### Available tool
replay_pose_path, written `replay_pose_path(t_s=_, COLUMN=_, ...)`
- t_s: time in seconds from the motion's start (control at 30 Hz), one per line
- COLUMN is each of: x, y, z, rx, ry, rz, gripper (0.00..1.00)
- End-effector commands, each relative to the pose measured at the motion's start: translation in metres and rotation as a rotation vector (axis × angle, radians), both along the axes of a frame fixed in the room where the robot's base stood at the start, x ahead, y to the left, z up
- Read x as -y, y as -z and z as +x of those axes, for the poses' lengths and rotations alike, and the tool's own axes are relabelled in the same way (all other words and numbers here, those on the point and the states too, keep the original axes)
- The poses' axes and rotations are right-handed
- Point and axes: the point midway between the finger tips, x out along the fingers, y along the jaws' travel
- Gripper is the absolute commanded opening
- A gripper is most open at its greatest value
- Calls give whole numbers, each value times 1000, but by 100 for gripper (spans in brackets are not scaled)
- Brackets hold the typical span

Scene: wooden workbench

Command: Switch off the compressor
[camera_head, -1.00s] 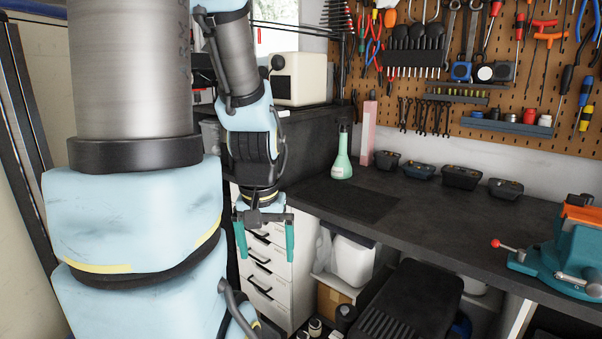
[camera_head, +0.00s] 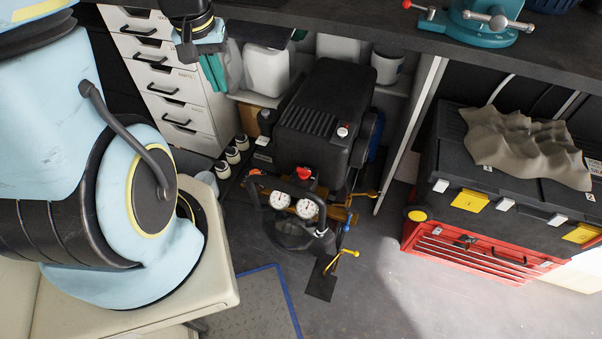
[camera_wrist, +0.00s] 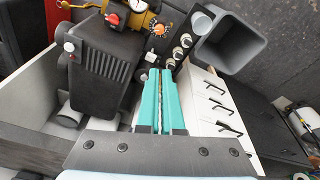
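The compressor (camera_head: 322,110) is a black ribbed unit under the bench, with two round gauges (camera_head: 293,205) at its front.
White drawers (camera_head: 165,75) stand at left, with several small bottles (camera_head: 233,155) beside the compressor. A red toolbox (camera_head: 470,255) stands at right. Yellow and blue valve levers (camera_head: 345,252) stick out in front.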

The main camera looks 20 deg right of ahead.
Motion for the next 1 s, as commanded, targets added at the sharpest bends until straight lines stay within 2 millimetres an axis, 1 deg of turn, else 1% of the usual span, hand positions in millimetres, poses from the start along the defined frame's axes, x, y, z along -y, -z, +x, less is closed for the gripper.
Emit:
replay_pose_path(t_s=0.03, x=12, y=31, z=0, rx=5, ry=31, rz=-3, gripper=0)
replay_pose_path(t_s=0.23, x=56, y=93, z=0, rx=37, ry=134, rz=-16, gripper=0)
replay_pose_path(t_s=0.4, x=92, y=147, z=-5, rx=65, ry=219, rz=-25, gripper=0)
replay_pose_path(t_s=0.5, x=112, y=176, z=-9, rx=82, ry=266, rz=-29, gripper=0)
replay_pose_path(t_s=0.6, x=130, y=200, z=-13, rx=96, ry=307, rz=-34, gripper=0)
replay_pose_path(t_s=0.7, x=142, y=217, z=-17, rx=108, ry=338, rz=-36, gripper=0)
replay_pose_path(t_s=0.8, x=150, y=227, z=-20, rx=115, ry=356, rz=-37, gripper=0)
replay_pose_path(t_s=1.0, x=156, y=231, z=-22, rx=122, ry=369, rz=-40, gripper=0)
